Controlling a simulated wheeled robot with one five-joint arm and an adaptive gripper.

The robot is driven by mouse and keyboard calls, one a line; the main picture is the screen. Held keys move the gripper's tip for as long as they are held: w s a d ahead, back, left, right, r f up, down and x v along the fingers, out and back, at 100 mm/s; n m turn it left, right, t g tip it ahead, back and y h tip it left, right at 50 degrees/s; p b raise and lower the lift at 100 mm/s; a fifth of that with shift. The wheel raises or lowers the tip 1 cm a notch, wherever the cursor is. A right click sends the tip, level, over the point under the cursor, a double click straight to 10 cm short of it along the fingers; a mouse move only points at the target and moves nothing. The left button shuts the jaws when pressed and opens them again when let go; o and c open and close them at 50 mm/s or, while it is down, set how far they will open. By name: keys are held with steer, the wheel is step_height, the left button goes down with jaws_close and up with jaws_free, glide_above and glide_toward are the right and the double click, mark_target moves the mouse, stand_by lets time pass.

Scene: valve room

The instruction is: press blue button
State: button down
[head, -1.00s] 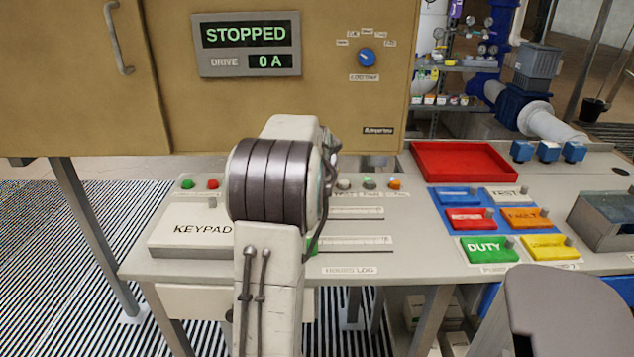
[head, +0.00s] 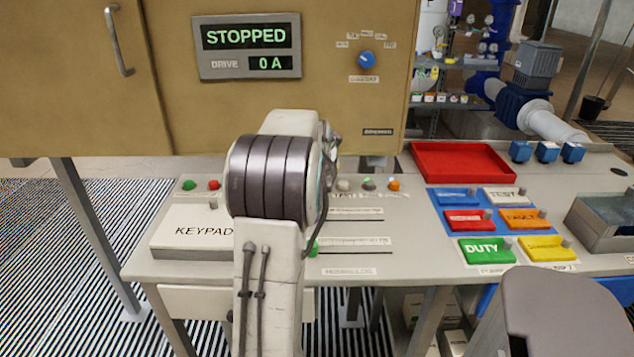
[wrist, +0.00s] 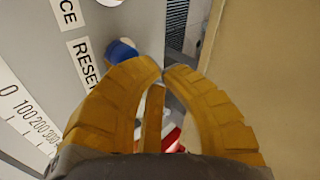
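A round blue button (wrist: 121,50) shows in the wrist view, on the grey panel beside a label reading "RESE", partly cut off by my finger. My gripper (wrist: 162,68) has yellow fingers whose tips meet just right of the button. They hold nothing that I can see, and I cannot tell whether a finger touches the button. In the head view my arm hides both the gripper and this button.
A keypad box (head: 190,232) lies left of my arm. A red tray (head: 465,163) and several coloured tiles, including a green DUTY tile (head: 487,250), lie to the right. A brown cabinet (head: 330,115) stands behind the desk. A grey chair back (head: 565,305) is at front right.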

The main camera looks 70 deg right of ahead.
steer(key=shift+r, duration=0.15)
steer(key=shift+r+p, duration=1.95)
steer(key=shift+r, duration=0.45)
steer(key=w+a+r+n+t+y+p, duration=0.1)
steer(key=w+a+r+n+y+p, duration=0.1)
steer(key=w+a+n, duration=0.95)
steer(key=w+a+r+n+t+y+p, duration=0.15)
steer(key=w+a, duration=0.45)
steer(key=a, duration=1.2)
steer(key=s+a+n+y+p, duration=0.2)
steer(key=a+n+y, duration=0.35)
steer(key=a, duration=0.95)
steer(key=s+a+f+n+g+p, duration=0.1)
steer(key=s+a+f+n, duration=0.1)
steer(key=s+a+n, duration=0.7)
steer(key=a+n, duration=0.1)
steer(key=a, duration=0.2)
steer(key=shift+s+f+n, duration=0.3)
steer(key=shift+s+n, duration=0.05)
steer(key=shift+s, duration=0.05)
